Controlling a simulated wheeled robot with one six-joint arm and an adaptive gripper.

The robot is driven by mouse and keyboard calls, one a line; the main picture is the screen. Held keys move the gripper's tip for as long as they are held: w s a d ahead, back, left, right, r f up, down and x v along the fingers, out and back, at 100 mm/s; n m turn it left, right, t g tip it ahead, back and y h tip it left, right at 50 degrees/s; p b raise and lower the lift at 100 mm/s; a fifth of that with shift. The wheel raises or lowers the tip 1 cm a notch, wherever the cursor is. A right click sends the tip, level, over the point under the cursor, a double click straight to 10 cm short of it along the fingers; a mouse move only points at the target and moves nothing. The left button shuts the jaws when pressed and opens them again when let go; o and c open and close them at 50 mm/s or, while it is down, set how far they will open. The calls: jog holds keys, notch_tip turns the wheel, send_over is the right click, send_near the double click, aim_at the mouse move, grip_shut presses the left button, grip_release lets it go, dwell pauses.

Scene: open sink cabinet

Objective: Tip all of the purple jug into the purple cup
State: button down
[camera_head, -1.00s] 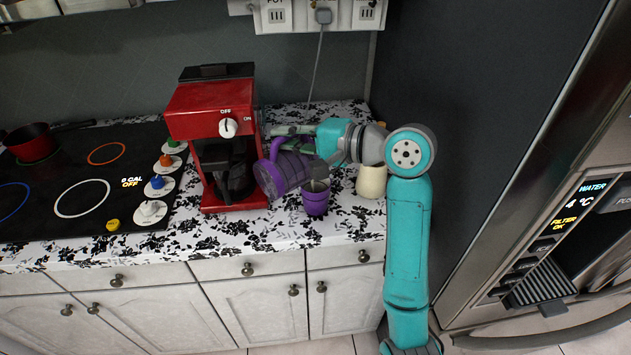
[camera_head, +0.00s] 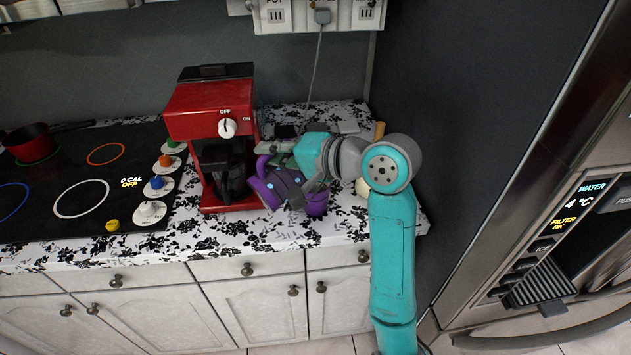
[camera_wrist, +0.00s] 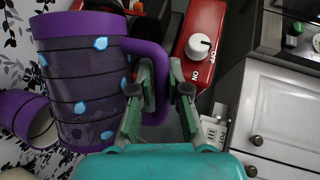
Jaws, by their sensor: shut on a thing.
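The purple jug (camera_head: 272,194) has dark bands and light-blue drop marks. It is tilted close to the purple cup (camera_head: 317,205), which stands on the counter, partly hidden by my arm and the jug. My gripper (camera_wrist: 160,92) is shut on the jug's purple handle (camera_wrist: 157,65). In the wrist view the jug (camera_wrist: 85,85) fills the left side, and the cup (camera_wrist: 27,115) is partly behind it at the left edge, its pale inside showing. I cannot see any liquid, or whether the jug touches the cup.
A red coffee maker (camera_head: 210,105) stands just left of the jug. Further left is the black hob (camera_head: 85,175) with a red pot (camera_head: 32,143). A cream container (camera_head: 362,187) is right of the cup, partly behind my arm. The patterned counter front (camera_head: 230,240) is clear.

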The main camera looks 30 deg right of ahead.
jog(key=shift+s+a+f, duration=0.2)
jog(key=shift+a, duration=0.4)
jog(key=s+a+f+n+t+h, duration=0.1)
jog(key=s+a+f+n+h, duration=0.2)
jog(key=a+f+n+h, duration=0.4)
jog(key=shift+a+f+n+t+h, duration=0.35)
jog(key=shift+a+f+n, duration=1.2)
jog(key=shift+f, duration=2.35)
jog(key=shift+a, duration=0.1)
jog(key=shift+r, duration=0.1)
notch_tip(320, 180, up, 6)
jog(key=shift+f, duration=0.1)
jog(key=shift+s, duration=0.15)
